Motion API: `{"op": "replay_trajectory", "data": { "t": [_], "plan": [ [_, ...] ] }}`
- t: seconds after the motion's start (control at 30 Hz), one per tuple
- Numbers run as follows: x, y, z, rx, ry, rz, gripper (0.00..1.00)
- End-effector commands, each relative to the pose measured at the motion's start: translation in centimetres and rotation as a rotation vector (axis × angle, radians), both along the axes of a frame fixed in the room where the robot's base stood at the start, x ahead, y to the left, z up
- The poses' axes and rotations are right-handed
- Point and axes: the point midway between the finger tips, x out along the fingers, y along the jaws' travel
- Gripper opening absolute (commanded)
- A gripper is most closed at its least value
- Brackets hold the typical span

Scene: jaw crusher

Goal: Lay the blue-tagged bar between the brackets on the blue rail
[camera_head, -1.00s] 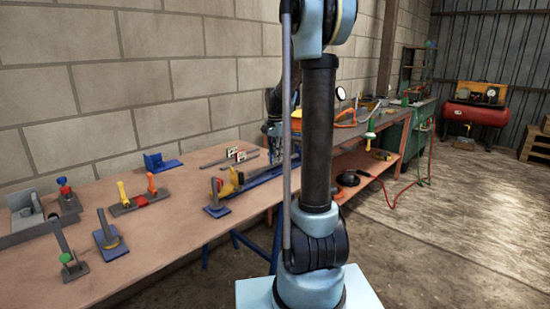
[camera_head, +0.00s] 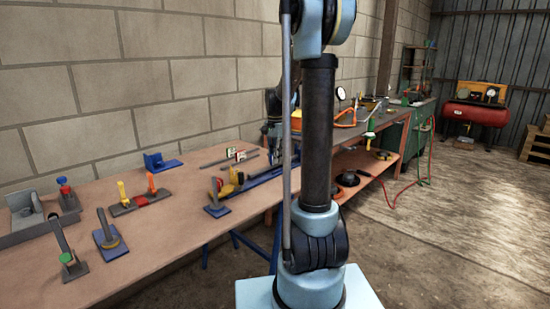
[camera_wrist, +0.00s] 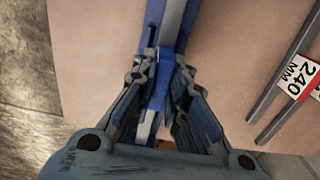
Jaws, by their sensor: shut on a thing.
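The blue rail (camera_head: 262,178) lies along the front part of the bench, with a yellow piece (camera_head: 228,187) near its left end. In the wrist view the rail (camera_wrist: 178,25) runs up the picture beyond my fingers. My gripper (camera_wrist: 163,82) is over the rail and shut on a narrow blue and grey piece, which looks like the blue-tagged bar (camera_wrist: 158,98). The fingers hide much of it, and I cannot tell whether it touches the rail or brackets. In the head view my gripper (camera_head: 273,148) is partly behind my arm column.
Two grey bars (camera_wrist: 279,95) lie on the bench right of the rail in the wrist view, one with a white and red "240 MM" tag (camera_wrist: 296,78). Several clamps and a blue bracket (camera_head: 160,162) stand at the bench's left. Bare bench lies between.

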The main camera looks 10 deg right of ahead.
Motion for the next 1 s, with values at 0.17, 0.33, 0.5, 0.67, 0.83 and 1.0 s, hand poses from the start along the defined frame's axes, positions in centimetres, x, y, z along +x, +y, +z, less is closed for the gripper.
{"op": "replay_trajectory", "data": {
  "t": [0.17, 0.33, 0.5, 0.67, 0.83, 1.0],
  "plan": [
    [0.0, 0.0, -0.4, 0.0, 0.0, 0.0, 0.0],
    [0.0, 0.0, -0.7, 0.0, 0.0, 0.0, 0.0],
    [0.0, 0.0, -1.0, 0.0, 0.0, 0.0, 0.0],
    [0.0, 0.0, -1.4, 0.0, 0.0, 0.0, 0.0],
    [0.0, 0.0, -1.7, 0.0, 0.0, 0.0, 0.0],
    [0.0, 0.0, -2.0, 0.0, 0.0, 0.0, 0.0]
  ]
}}
